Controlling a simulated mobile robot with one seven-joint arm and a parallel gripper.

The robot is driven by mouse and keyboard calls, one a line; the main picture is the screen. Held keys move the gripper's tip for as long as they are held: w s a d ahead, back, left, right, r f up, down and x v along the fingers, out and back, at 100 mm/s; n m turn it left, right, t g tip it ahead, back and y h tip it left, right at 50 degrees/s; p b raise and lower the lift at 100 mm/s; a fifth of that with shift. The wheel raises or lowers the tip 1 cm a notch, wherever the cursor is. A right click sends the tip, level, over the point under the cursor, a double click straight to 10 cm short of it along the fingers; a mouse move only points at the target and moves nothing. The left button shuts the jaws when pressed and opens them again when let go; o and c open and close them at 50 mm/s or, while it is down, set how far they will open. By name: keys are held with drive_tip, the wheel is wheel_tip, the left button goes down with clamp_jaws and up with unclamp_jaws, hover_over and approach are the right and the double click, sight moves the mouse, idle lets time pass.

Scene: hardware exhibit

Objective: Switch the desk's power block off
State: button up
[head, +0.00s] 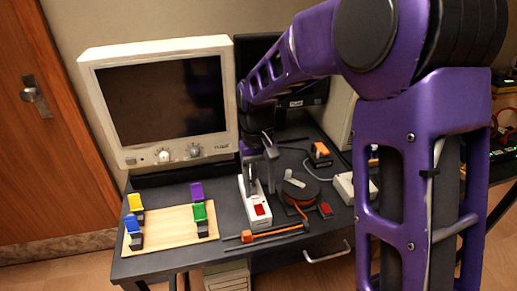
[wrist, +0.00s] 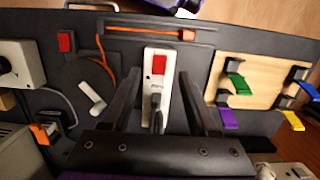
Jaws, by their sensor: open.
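The power block is a white strip (head: 255,206) lying on the dark desk (head: 180,262), with a red switch (head: 260,209) at its near end. In the wrist view the white strip (wrist: 149,62) lies between my fingers, with its red switch (wrist: 158,64) beyond the fingertips. A dark plug (wrist: 156,108) sits in the strip, nearer my palm. I cannot tell whether the switch is on or off. My gripper (head: 262,178) is open above the far part of the strip; its two fingers (wrist: 158,78) show on either side of the strip, holding nothing.
A wooden board (head: 165,233) with coloured clips lies left of the strip. A dark disc with orange cable (head: 300,190) and a white box (head: 352,188) lie right. An orange-ended rod (head: 270,234) lies along the front edge. A beige monitor (head: 158,98) stands behind.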

wheel_tip(320, 180, up, 11)
drive_tip(key=w+p, duration=0.1)
drive_tip(key=shift+w+a, duration=0.2)
